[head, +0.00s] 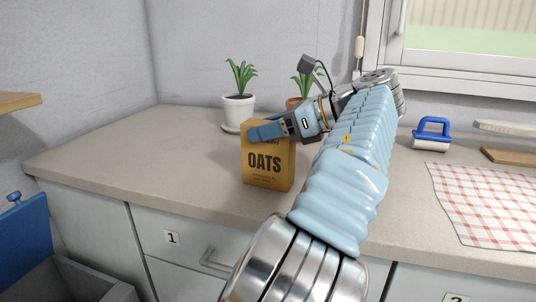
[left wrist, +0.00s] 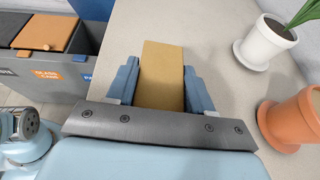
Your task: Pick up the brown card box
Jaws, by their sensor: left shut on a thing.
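The brown card box (head: 267,163), marked OATS, stands upright on the counter near its front edge in the head view. My left gripper (head: 268,131) reaches it from the right, with its fingers at the upper part of the box. In the left wrist view the box (left wrist: 162,75) sits between the two fingers of my left gripper (left wrist: 161,88), which is shut on it. My right gripper is not in view.
A white potted plant (head: 239,108) and a terracotta pot (left wrist: 292,122) stand behind the box. A blue-handled tool (head: 431,134) and a checked cloth (head: 490,203) lie to the right on the counter (head: 110,155). Bins (left wrist: 50,40) stand below the counter.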

